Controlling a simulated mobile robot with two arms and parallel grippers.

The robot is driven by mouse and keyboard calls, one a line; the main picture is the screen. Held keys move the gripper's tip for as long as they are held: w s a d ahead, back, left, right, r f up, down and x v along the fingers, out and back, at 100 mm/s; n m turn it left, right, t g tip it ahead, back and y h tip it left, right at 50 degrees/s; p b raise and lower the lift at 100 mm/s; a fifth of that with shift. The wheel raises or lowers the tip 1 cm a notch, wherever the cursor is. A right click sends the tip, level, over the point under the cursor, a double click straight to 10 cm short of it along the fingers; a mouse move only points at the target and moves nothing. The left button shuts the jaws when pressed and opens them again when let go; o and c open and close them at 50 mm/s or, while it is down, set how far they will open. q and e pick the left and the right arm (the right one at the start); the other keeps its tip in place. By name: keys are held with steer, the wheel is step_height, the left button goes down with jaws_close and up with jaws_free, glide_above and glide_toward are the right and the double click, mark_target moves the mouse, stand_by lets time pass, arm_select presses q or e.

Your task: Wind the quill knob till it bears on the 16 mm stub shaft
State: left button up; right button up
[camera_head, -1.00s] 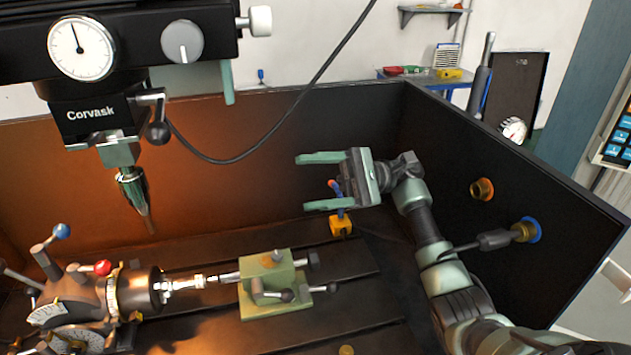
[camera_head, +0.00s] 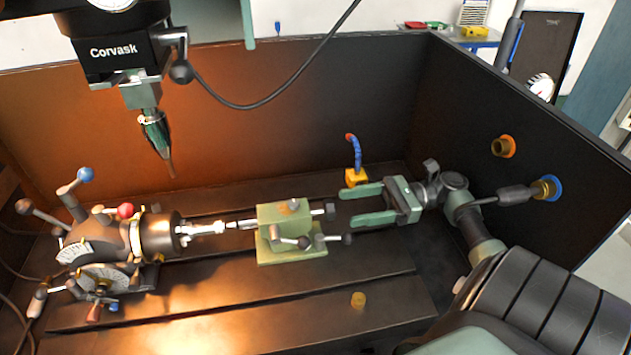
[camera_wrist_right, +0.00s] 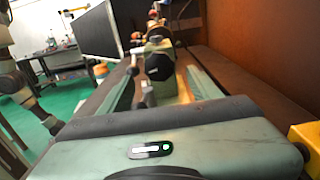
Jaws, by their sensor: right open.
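The green tailstock (camera_head: 290,246) stands on the dark slotted bed. Its dark quill knob (camera_head: 328,209) sticks out at its right end. The quill tip (camera_head: 247,224) points left at the bright stub shaft (camera_head: 205,228), held in the dark chuck (camera_head: 158,236). Whether tip and shaft touch is too small to tell. My right gripper (camera_head: 349,206) is open and empty just right of the knob, its fingers pointing left at it. In the right wrist view the knob (camera_wrist_right: 158,66) lies ahead between the open fingers (camera_wrist_right: 160,72). My left gripper is not in view.
A yellow block with a blue hose (camera_head: 355,177) stands just behind my right gripper. Lever handles (camera_head: 303,243) stick out at the tailstock's front. A Corvask spindle head (camera_head: 120,58) hangs above left.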

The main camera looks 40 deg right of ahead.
mark_target(327, 211)
steer(key=p+x, duration=0.1)
steer(key=x, duration=0.5)
steer(key=shift+a+r+p, duration=0.1)
steer(key=shift+r+p, duration=0.05)
steer(key=shift+p, duration=0.25)
steer(key=shift+w+a, duration=0.2)
steer(key=shift+a, duration=0.15)
steer(key=c, duration=1.4)
steer(key=shift+o, duration=0.2)
steer(key=shift+n, duration=0.4)
